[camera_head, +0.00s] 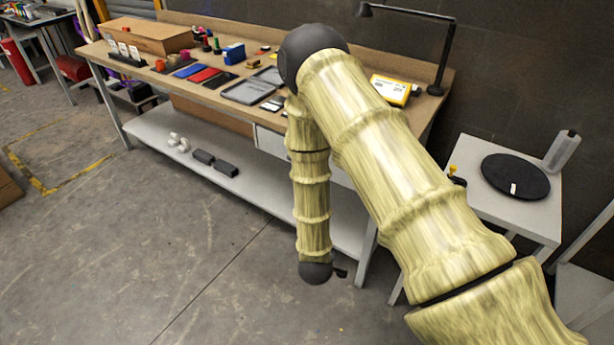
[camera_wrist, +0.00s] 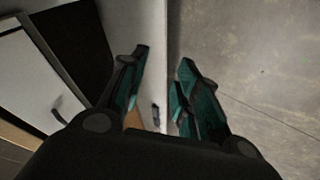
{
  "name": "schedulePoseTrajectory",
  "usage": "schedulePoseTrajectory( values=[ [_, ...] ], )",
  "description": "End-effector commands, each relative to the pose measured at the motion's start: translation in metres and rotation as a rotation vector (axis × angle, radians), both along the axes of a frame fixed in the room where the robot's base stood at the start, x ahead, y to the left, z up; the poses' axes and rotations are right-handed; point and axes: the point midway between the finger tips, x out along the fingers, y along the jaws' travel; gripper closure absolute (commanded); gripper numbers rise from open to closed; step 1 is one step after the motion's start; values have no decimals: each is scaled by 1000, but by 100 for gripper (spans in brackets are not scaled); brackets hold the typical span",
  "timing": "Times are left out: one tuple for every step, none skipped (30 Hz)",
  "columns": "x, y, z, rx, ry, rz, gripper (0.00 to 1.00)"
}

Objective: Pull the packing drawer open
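The packing drawer (camera_head: 268,142) shows in the head view as a pale front under the workbench top, partly hidden behind my arm. In the wrist view, a white panel that looks like the drawer front (camera_wrist: 35,75) is at the left, with a dark curved handle (camera_wrist: 60,116) at its lower edge. I see no clear opening at the drawer. My gripper (camera_wrist: 164,68) has its two fingers apart with nothing between them. It is to the right of the handle in the wrist view and does not touch it. In the head view my gripper is mostly hidden by my arm.
The workbench top (camera_head: 228,103) holds trays, cloths and a lamp (camera_head: 437,75). A side table (camera_head: 480,207) with a black disc (camera_head: 515,177) stands at right. The floor in front is clear.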

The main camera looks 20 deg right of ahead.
Motion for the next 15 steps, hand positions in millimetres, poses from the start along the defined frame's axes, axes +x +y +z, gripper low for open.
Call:
schedulePoseTrajectory(
  values=[
    [33,2,-3,-66,-49,22,68],
    [50,3,2,-110,-72,32,68],
    [72,4,9,-168,-99,43,68],
    [87,5,14,-212,-117,50,68],
    [102,6,20,-256,-133,54,68],
    [120,8,28,-315,-151,56,68],
    [134,9,36,-358,-164,56,68],
    [146,11,42,-402,-170,55,68],
    [161,14,52,-458,-180,50,68],
    [172,16,60,-499,-184,45,68],
    [182,17,67,-538,-185,38,68],
    [193,20,76,-586,-184,30,68],
    [201,22,83,-618,-181,22,68],
    [207,25,90,-649,-176,15,68],
    [214,28,98,-684,-167,4,68]
  ],
)
